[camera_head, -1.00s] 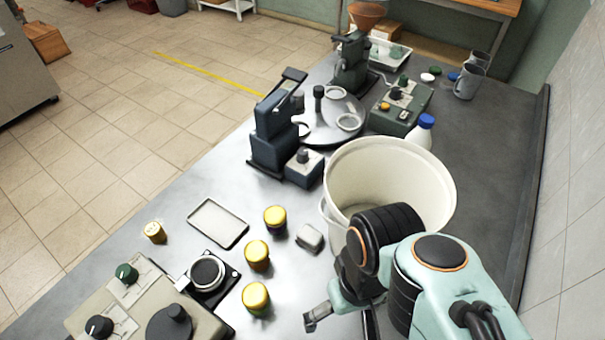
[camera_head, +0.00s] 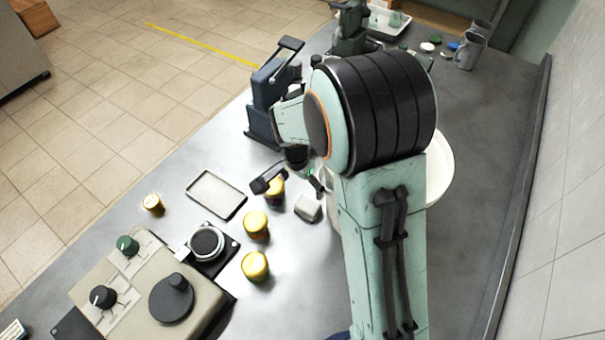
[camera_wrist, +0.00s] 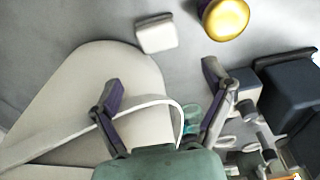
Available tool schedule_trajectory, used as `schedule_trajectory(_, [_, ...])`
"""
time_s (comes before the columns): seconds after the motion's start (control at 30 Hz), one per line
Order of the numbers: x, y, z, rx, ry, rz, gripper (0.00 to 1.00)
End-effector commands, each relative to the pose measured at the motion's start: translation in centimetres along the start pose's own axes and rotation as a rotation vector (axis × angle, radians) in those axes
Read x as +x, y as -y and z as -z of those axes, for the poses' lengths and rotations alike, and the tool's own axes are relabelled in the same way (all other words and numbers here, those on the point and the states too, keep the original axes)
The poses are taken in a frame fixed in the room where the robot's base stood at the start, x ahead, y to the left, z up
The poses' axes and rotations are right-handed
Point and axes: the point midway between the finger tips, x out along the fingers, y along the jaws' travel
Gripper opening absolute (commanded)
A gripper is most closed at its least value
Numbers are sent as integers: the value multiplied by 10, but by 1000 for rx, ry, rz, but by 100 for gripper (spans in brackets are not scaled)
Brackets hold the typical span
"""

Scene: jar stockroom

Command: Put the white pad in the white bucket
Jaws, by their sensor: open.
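The white pad (camera_head: 308,208), a small pale block, lies on the metal bench just right of the yellow-lidded jars. In the wrist view the pad (camera_wrist: 157,34) lies ahead of the fingertips, apart from them. My gripper (camera_head: 293,185) is open and empty above the bench, close to the pad on its far side; the open fingers (camera_wrist: 161,82) also show in the wrist view. The white bucket (camera_head: 441,168) is mostly hidden behind my arm, with its right rim showing. Its pale wall (camera_wrist: 135,65) fills the left of the wrist view.
Several yellow-lidded jars stand left of the pad, one (camera_head: 256,224) close by and another (camera_wrist: 224,17) near the gripper. A shallow tray (camera_head: 216,195) lies farther left. A dark blue device (camera_head: 263,108) stands beyond the gripper. A beige control box (camera_head: 150,285) occupies the front left.

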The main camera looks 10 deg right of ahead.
Motion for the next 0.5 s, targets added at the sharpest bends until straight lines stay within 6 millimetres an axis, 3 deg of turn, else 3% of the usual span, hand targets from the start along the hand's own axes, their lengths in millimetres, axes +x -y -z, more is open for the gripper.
schedule_trajectory(0.2, [41,-2,-1,-1,4,-7,80])
schedule_trajectory(0.5, [72,-2,1,-1,2,-5,80])
